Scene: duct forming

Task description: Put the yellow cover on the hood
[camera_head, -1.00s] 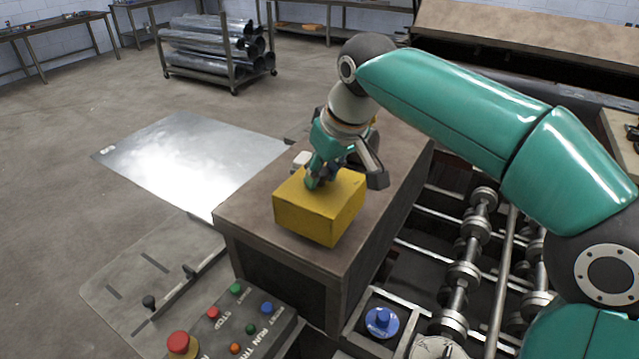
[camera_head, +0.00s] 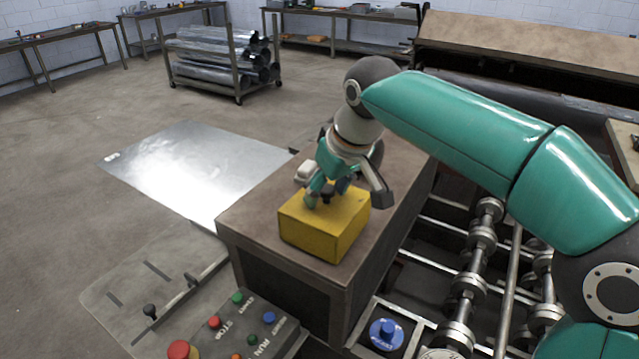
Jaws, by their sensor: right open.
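The yellow cover (camera_head: 325,228) is a box-shaped piece sitting on the brown top of the hood (camera_head: 262,215), near its front end. My right gripper (camera_head: 343,196) is above the cover's far side, pointing down, with its fingers spread open. One finger is close to the cover's top and the other is out to the right. I cannot tell whether a finger touches the cover. My left gripper is not in view.
A control panel with a red button (camera_head: 178,349) stands at the front. Rollers (camera_head: 470,275) and a blue knob (camera_head: 386,334) lie right of the hood. A metal sheet (camera_head: 195,165) lies to the left. A rack of ducts (camera_head: 215,62) stands behind on open floor.

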